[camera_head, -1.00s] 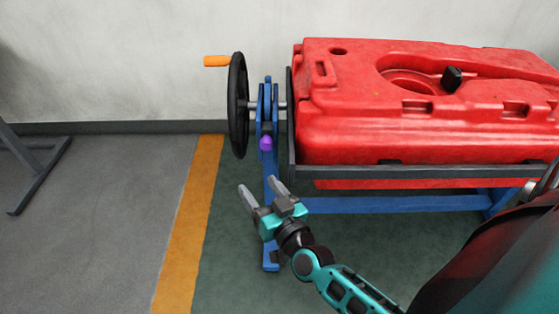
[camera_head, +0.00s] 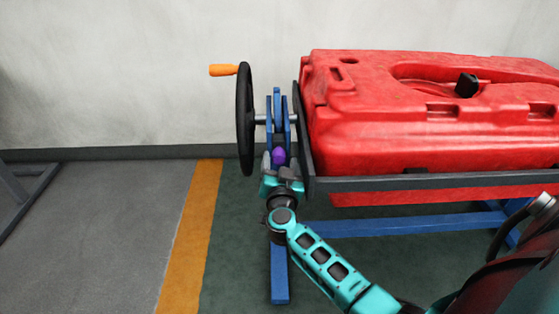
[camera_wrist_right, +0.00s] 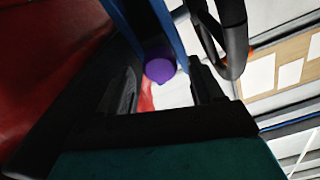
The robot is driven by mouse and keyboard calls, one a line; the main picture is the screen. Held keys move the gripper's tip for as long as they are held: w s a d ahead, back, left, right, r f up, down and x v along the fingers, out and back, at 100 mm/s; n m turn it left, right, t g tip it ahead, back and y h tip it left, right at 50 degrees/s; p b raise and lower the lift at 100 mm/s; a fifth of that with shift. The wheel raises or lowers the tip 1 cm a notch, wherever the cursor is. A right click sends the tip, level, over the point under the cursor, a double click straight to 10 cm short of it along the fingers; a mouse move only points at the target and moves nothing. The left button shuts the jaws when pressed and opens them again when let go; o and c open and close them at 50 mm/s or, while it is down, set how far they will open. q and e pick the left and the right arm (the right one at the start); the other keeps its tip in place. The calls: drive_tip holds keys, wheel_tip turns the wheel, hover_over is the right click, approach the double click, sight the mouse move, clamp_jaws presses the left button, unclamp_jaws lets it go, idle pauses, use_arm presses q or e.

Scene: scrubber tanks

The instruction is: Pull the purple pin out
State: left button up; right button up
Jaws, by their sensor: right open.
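The purple pin (camera_head: 279,156) shows as a round knob on the blue stand (camera_head: 279,106), below the wheel's shaft. My right gripper (camera_head: 279,163) is open, with one finger on each side of the pin in the head view. In the right wrist view, the purple pin (camera_wrist_right: 160,66) sits between the two dark fingers of the right gripper (camera_wrist_right: 163,88), near their tips. I cannot tell whether either finger touches it. The pin's shank is hidden behind its knob. My left gripper is not in view.
A black handwheel (camera_head: 245,118) with an orange handle (camera_head: 224,70) stands just left of the pin. A red tank (camera_head: 420,130) in a dark frame (camera_head: 430,183) is close on the right. Open floor (camera_head: 110,235) lies to the left.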

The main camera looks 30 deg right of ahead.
sight(280, 159)
drive_tip(key=shift+b+x, duration=0.45)
drive_tip(key=shift+x, duration=1.35)
drive_tip(key=shift+r, duration=0.1)
clamp_jaws()
